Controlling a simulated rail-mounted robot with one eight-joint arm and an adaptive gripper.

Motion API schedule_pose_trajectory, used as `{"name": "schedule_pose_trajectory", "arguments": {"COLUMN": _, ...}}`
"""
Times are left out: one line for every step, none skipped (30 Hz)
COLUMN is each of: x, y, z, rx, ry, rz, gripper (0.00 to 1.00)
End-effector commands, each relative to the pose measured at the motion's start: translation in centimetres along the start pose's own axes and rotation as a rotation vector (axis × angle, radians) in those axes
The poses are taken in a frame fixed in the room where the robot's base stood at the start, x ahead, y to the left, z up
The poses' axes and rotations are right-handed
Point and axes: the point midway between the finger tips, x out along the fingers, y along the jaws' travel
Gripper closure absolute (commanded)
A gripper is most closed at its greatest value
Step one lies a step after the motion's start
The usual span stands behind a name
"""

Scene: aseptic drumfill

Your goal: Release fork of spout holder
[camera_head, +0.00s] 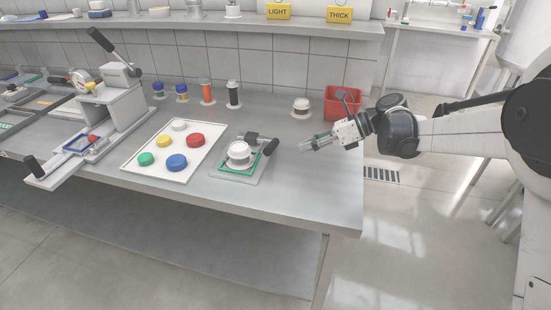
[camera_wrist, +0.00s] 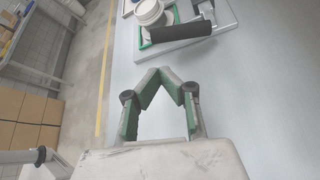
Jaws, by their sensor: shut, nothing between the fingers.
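The spout holder (camera_head: 232,176) is a light plate with a green frame near the front of the table, right of the white board. A white round spout or cap (camera_head: 239,150) sits on it, and a black-handled lever (camera_head: 271,147) stands at its right side. In the wrist view the holder's green frame (camera_wrist: 146,38), white round piece (camera_wrist: 149,11) and black handle (camera_wrist: 180,41) show at the top, partly cut off. I cannot make out the fork clearly. My gripper (camera_head: 304,148) is shut and empty, right of the holder and apart from it; its fingertips meet in the wrist view (camera_wrist: 161,70).
A white board (camera_head: 150,140) with several coloured caps lies left of the holder. A red bin (camera_head: 342,102) stands behind my gripper, with a small white jar (camera_head: 301,107) beside it. A lever press (camera_head: 118,100) stands at the left. The table's front right is clear.

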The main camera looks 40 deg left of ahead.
Motion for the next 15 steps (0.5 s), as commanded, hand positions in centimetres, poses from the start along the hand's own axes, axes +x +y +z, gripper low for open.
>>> {"name": "schedule_pose_trajectory", "arguments": {"x": 0.0, "y": 0.0, "z": 0.0, "rx": 0.000, "ry": 0.000, "rz": 0.000, "gripper": 1.00}}
{"name": "schedule_pose_trajectory", "arguments": {"x": 0.1, "y": 0.0, "z": 0.0, "rx": 0.000, "ry": 0.000, "rz": 0.000, "gripper": 1.00}}
{"name": "schedule_pose_trajectory", "arguments": {"x": 0.3, "y": 0.0, "z": 0.0, "rx": -0.001, "ry": 0.000, "rz": 0.000, "gripper": 1.00}}
{"name": "schedule_pose_trajectory", "arguments": {"x": 0.4, "y": 0.0, "z": 0.0, "rx": -0.001, "ry": 0.000, "rz": 0.000, "gripper": 1.00}}
{"name": "schedule_pose_trajectory", "arguments": {"x": 0.7, "y": 0.0, "z": 0.0, "rx": -0.001, "ry": 0.001, "rz": 0.001, "gripper": 1.00}}
{"name": "schedule_pose_trajectory", "arguments": {"x": 1.1, "y": 0.0, "z": 0.0, "rx": -0.002, "ry": 0.001, "rz": 0.001, "gripper": 1.00}}
{"name": "schedule_pose_trajectory", "arguments": {"x": 1.5, "y": 0.0, "z": 0.0, "rx": -0.002, "ry": 0.001, "rz": 0.002, "gripper": 1.00}}
{"name": "schedule_pose_trajectory", "arguments": {"x": 1.9, "y": 0.0, "z": 0.0, "rx": -0.003, "ry": 0.001, "rz": 0.002, "gripper": 1.00}}
{"name": "schedule_pose_trajectory", "arguments": {"x": 2.6, "y": 0.0, "z": 0.0, "rx": -0.003, "ry": 0.001, "rz": 0.001, "gripper": 1.00}}
{"name": "schedule_pose_trajectory", "arguments": {"x": 3.0, "y": 0.0, "z": 0.0, "rx": -0.003, "ry": 0.001, "rz": 0.001, "gripper": 1.00}}
{"name": "schedule_pose_trajectory", "arguments": {"x": 3.6, "y": 0.0, "z": -0.1, "rx": -0.003, "ry": 0.001, "rz": 0.001, "gripper": 1.00}}
{"name": "schedule_pose_trajectory", "arguments": {"x": 4.3, "y": 0.0, "z": -0.1, "rx": -0.002, "ry": 0.001, "rz": 0.002, "gripper": 1.00}}
{"name": "schedule_pose_trajectory", "arguments": {"x": 4.9, "y": 0.0, "z": -0.1, "rx": -0.002, "ry": 0.001, "rz": 0.002, "gripper": 1.00}}
{"name": "schedule_pose_trajectory", "arguments": {"x": 5.4, "y": 0.0, "z": -0.1, "rx": -0.002, "ry": 0.001, "rz": 0.002, "gripper": 1.00}}
{"name": "schedule_pose_trajectory", "arguments": {"x": 6.0, "y": 0.0, "z": -0.1, "rx": -0.002, "ry": 0.001, "rz": 0.001, "gripper": 1.00}}
